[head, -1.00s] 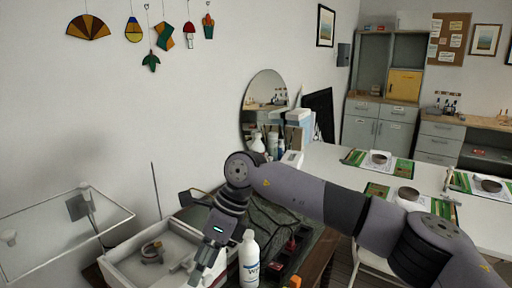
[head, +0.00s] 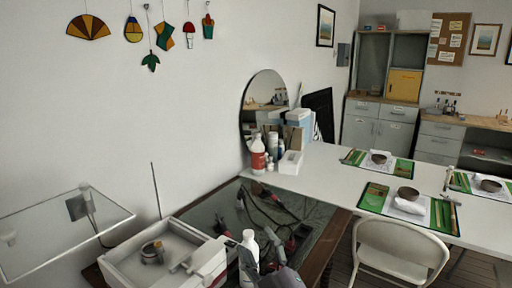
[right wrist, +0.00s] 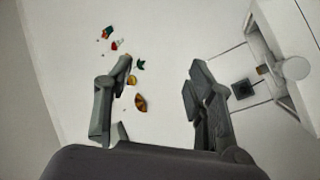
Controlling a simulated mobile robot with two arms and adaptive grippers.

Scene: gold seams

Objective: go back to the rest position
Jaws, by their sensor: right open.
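My right gripper (head: 262,268) shows at the bottom of the head view, in front of the white bottle (head: 249,240) and partly cut off by the lower edge. In the right wrist view the right gripper (right wrist: 158,78) has its two fingers wide apart, with nothing between them but the distant wall and its hanging ornaments (right wrist: 139,103). My left gripper is in neither view.
A dark worktop (head: 315,222) with cables and tools lies ahead, a white tray box (head: 125,262) at its left. A white table (head: 330,180) with place mats and bowls extends right, with a folding chair (head: 402,240) before it. A glass panel (head: 60,225) is at far left.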

